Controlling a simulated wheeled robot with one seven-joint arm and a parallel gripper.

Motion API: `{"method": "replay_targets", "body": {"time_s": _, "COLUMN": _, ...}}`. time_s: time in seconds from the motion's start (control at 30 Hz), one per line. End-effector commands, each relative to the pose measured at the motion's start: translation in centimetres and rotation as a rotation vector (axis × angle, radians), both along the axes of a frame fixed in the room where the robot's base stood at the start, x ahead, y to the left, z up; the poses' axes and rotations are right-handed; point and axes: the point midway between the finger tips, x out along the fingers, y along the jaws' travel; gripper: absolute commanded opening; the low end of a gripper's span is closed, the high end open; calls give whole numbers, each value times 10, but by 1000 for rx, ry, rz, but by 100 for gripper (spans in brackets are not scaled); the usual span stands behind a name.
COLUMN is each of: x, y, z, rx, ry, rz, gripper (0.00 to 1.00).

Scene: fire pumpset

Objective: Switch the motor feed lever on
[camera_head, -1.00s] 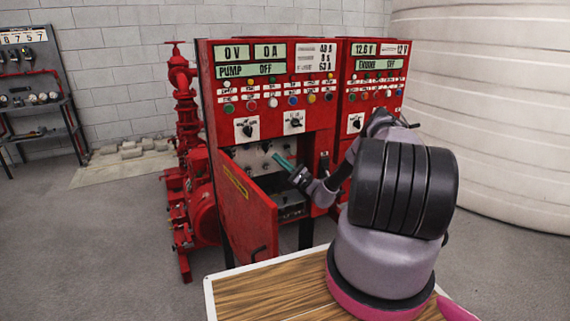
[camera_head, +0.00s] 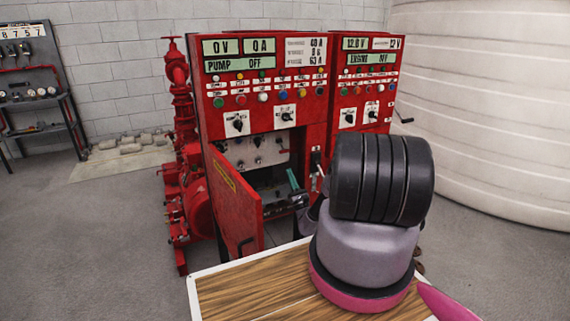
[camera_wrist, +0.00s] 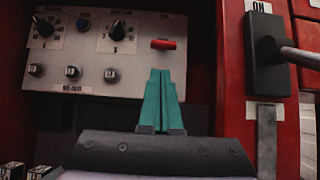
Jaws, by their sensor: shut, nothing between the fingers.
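A black lever switch (camera_wrist: 266,58) is mounted on the red cabinet frame at the right of the wrist view, below a white ON label (camera_wrist: 258,6). Its grey handle sticks out to the right; I cannot tell its exact setting. The switch also shows in the head view (camera_head: 316,160), beside the open compartment. My gripper (camera_head: 293,180) has teal fingers, which in the wrist view (camera_wrist: 163,82) are together and empty. It is left of the switch, apart from it, in front of the compartment opening.
The red cabinet door (camera_head: 234,207) hangs open at the left of the compartment. Inside is a grey panel (camera_wrist: 100,78) with knobs and a red handle (camera_wrist: 162,44). A wooden-topped surface (camera_head: 250,292) is in front. Red pump piping (camera_head: 182,120) stands left of the cabinet.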

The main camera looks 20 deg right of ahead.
Motion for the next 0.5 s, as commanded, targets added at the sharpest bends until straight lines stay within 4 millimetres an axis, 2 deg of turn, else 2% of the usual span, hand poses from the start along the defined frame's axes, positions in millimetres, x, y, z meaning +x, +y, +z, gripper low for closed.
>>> {"method": "replay_targets", "body": {"time_s": 0.5, "x": 64, "y": 3, "z": 55, "rx": -4, "ry": -2, "rz": 2, "gripper": 0}}
